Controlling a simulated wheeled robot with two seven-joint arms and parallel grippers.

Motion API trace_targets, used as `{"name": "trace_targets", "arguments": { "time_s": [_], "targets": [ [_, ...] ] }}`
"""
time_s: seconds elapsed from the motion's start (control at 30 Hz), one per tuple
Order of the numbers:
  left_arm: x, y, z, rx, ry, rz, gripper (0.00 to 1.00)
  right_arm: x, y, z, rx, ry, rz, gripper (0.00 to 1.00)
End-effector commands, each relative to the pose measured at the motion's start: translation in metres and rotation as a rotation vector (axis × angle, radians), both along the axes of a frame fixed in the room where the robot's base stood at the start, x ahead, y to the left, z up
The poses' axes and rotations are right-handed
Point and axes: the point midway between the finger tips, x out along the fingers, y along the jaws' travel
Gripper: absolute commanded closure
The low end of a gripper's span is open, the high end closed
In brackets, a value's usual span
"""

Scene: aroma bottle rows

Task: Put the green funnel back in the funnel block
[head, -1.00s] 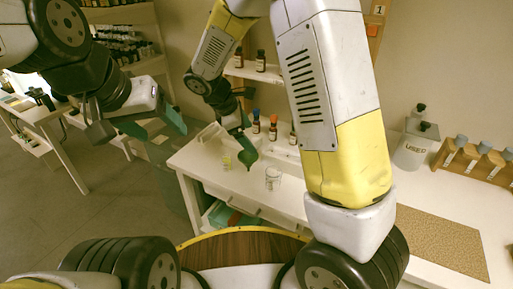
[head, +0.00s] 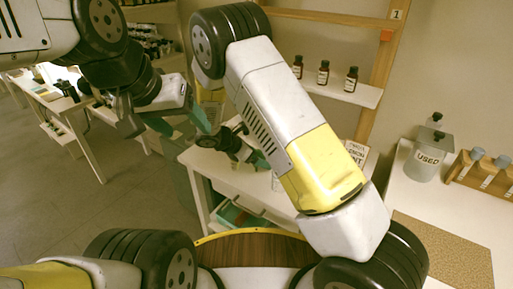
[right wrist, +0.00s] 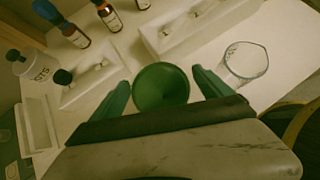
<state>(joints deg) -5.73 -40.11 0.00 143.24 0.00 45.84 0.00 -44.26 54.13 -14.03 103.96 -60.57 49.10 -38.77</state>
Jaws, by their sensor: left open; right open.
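The green funnel (right wrist: 161,86) shows in the right wrist view, its round mouth facing the camera, between the fingers of my right gripper (right wrist: 163,90). The gripper is open, with a gap on each side of the funnel. In the head view my right gripper (head: 256,158) is low over the white table, partly behind my arm, and I cannot make out the funnel there. Two white blocks show in the right wrist view, one at left (right wrist: 92,84) and one at top (right wrist: 205,28); I cannot tell which is the funnel block. My left gripper (head: 172,122) is open and empty, away from the table.
A clear glass beaker (right wrist: 245,62) stands right of the funnel. Several brown bottles (right wrist: 73,33) stand beyond the blocks. In the head view, bottles (head: 323,73) stand on a shelf, with a "USED" container (head: 428,160) and a cork mat (head: 440,248) at right.

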Motion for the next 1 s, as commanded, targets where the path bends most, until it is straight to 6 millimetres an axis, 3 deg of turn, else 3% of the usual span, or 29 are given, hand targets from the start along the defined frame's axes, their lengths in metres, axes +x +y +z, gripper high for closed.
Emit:
{"name": "trace_targets", "arguments": {
  "time_s": [0.13, 0.37, 0.7, 0.73, 1.0],
  "targets": [
    [0.0, 0.0, 0.0, 0.0, 0.0, 0.0, 0.34, 0.0077, -0.0119, -0.0144, 0.0, 0.001, -0.001, 0.11],
    [0.0, 0.0, 0.0, 0.0, 0.0, 0.0, 0.34, 0.0092, -0.013, -0.0158, 0.002, -0.001, 0.001, 0.11],
    [0.0, 0.0, 0.0, 0.0, 0.0, 0.0, 0.34, 0.009, -0.0128, -0.0155, 0.002, -0.001, 0.001, 0.78],
    [0.0, 0.0, 0.0, 0.0, 0.0, 0.0, 0.34, 0.009, -0.0128, -0.0155, 0.002, -0.001, 0.001, 0.81],
    [0.0, 0.0, 0.0, 0.0, 0.0, 0.0, 0.34, 0.009, -0.0129, -0.0137, 0.002, -0.002, 0.0, 0.81]
  ]
}}
